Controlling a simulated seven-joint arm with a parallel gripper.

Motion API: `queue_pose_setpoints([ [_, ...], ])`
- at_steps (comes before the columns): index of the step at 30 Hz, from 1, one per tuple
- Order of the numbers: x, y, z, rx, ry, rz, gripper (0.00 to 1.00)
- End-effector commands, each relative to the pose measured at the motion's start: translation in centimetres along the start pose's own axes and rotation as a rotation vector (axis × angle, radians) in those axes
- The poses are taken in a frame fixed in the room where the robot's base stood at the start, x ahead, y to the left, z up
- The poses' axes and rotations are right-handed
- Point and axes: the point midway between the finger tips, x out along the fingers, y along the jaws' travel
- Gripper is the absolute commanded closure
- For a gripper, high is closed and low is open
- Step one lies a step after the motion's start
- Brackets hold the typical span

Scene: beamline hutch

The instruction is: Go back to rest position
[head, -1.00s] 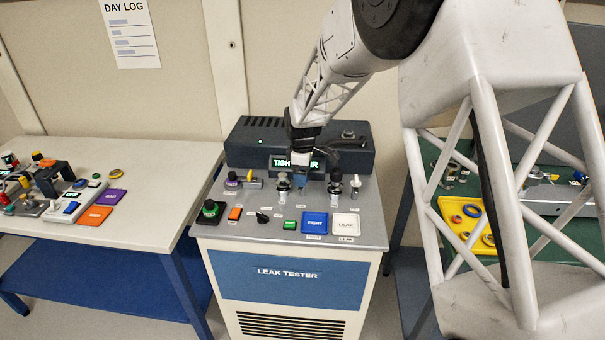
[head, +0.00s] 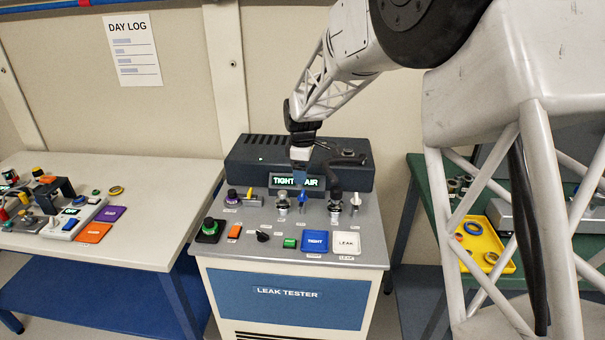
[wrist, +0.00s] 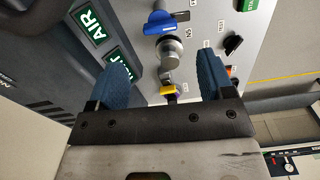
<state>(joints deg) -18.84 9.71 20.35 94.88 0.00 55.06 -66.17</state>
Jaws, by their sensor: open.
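My gripper (head: 300,176) hangs above the leak tester (head: 296,291), in front of its lit display, which reads TIGHT and AIR with a part hidden behind the fingers. In the wrist view its two blue fingers (wrist: 165,75) stand wide apart, with nothing held between them. Beyond the fingers are a silver fitting (wrist: 170,50), a blue handle (wrist: 162,22) and a yellow handle (wrist: 167,90) on the grey panel. In the head view the blue handle (head: 297,199) stands on the panel below the gripper, apart from it.
The panel also holds a TIGHT tile (head: 315,241), a LEAK tile (head: 345,242) and a green button (head: 208,226). A white bench (head: 115,240) with devices stands left. A green bench with a yellow tray (head: 470,235) stands right, partly behind my arm.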

Motion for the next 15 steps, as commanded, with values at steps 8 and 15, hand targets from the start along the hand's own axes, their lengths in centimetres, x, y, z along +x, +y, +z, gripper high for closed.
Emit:
queue_pose_setpoints([
  [8, -0.1, -0.1, 0.2, 0.005, 0.0, 0.001, 0.26],
  [15, -1.9, -1.5, 2.2, 0.071, 0.005, 0.012, 0.26],
])
